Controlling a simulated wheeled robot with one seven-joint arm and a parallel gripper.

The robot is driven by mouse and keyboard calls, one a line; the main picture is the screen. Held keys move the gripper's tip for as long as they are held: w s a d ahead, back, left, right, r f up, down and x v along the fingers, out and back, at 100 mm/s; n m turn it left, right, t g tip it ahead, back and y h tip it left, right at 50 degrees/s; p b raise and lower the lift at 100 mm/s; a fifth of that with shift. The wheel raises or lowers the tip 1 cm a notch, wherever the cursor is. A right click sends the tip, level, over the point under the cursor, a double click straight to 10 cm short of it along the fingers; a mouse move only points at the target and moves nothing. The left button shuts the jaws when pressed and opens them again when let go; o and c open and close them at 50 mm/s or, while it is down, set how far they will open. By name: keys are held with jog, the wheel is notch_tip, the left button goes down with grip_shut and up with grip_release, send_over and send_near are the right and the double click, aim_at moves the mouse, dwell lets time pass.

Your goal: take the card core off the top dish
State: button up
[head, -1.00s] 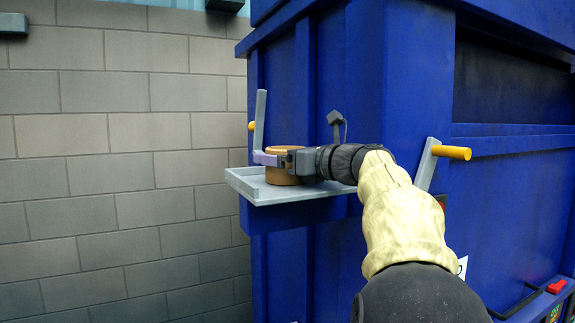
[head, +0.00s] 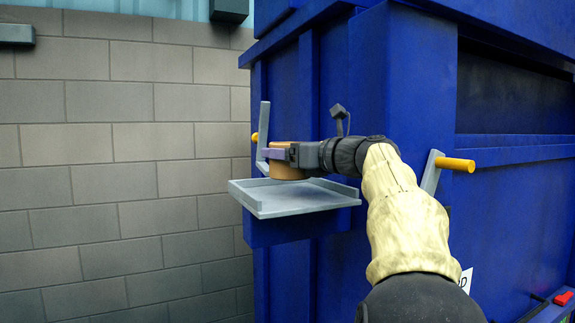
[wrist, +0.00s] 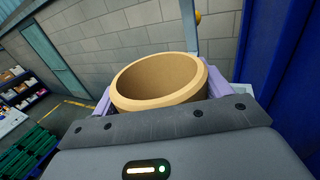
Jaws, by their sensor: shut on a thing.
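The card core (head: 287,174) is a short, wide brown tube, and my gripper (head: 280,159) is shut on it. In the head view it is held just above the grey top dish (head: 300,199), a shallow tray with a low rim on the side of the blue machine. In the wrist view the core (wrist: 160,80) is an open ring, hollow inside, between the two purple fingers. The part of the core behind the fingers is hidden. The part of the dish that shows is bare.
The blue machine (head: 415,90) stands close to the right of my gripper. A grey lever with a yellow handle (head: 457,165) sticks out from it, and a grey upright bar (head: 263,135) stands behind the dish. A block wall (head: 120,150) is on the left, with free room before it.

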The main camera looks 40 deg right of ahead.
notch_tip(320, 180, up, 6)
jog(key=p, duration=0.1)
jog(key=shift+r+p, duration=0.15)
jog(key=shift+p, duration=0.15)
jog(key=shift+w, duration=0.15)
dwell(0.3)
